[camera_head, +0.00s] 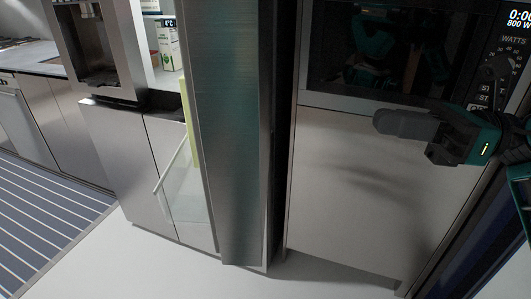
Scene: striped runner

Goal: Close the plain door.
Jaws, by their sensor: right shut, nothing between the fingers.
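The plain door (232,120) is a tall brushed-steel panel in the middle of the view. It stands open, swung out towards me. A gap on its left shows the lit fridge inside, with a green-and-white carton (168,42). The dispenser door (115,30) is to the left of that gap. My right gripper (377,123) is shut and empty, to the right of the plain door and apart from it. It is in front of the panel below the microwave. My left gripper is not in view.
A microwave (400,50) with a lit display is at the upper right, above a plain panel (350,200). A striped runner (40,225) lies on the floor at the left, beside low cabinets. The pale floor in front of the fridge is clear.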

